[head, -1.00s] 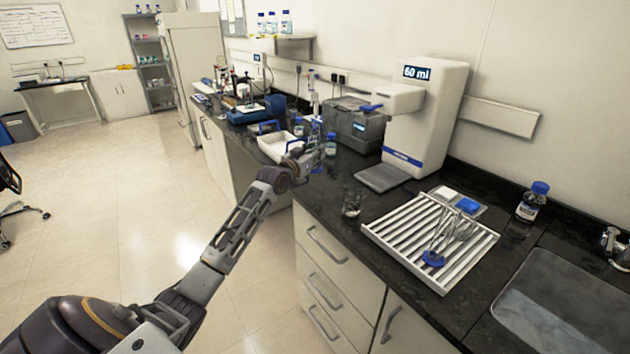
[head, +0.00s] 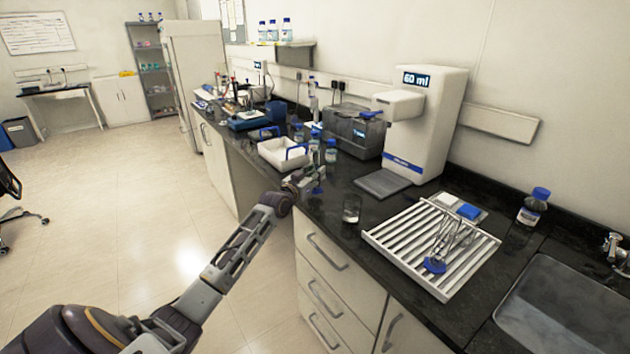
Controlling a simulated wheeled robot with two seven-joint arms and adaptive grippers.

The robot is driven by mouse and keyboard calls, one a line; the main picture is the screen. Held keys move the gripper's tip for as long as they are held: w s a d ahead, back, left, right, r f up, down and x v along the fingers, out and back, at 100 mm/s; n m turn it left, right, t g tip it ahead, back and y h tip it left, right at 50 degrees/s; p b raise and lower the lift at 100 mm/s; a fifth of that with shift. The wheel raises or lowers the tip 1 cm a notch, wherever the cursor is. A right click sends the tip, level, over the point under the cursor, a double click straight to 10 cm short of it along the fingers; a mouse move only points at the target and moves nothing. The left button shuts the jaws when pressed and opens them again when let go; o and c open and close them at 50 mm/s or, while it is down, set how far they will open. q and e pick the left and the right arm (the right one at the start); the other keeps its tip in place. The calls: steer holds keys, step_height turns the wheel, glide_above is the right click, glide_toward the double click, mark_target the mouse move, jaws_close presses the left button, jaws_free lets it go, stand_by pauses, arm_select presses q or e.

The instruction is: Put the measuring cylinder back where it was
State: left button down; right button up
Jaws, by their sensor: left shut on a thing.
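My left gripper (head: 314,178) is over the near edge of the black bench, left of the balance-like dispenser. It is shut on a slim clear measuring cylinder with a blue base (head: 316,190), which looks about upright. The cylinder is small here and partly hidden by the fingers; I cannot tell whether its base touches the bench. Clear glassware with a blue base (head: 434,265) lies on the white slatted drying rack (head: 398,246). My right gripper is not in view.
A small glass beaker (head: 351,210) stands between my left gripper and the rack. A white dispenser reading 60 ml (head: 430,125) stands behind. A white tray (head: 283,155) and blue-capped bottles (head: 331,152) stand beyond the gripper. A sink (head: 565,305) is at right.

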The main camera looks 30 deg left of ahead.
arm_select(q)
steer(key=shift+f, duration=1.15)
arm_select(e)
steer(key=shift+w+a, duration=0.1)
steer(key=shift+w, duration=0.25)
arm_select(q)
steer(key=shift+f, duration=0.1)
steer(key=c, duration=1.5)
jaws_free()
steer(key=o, duration=0.4)
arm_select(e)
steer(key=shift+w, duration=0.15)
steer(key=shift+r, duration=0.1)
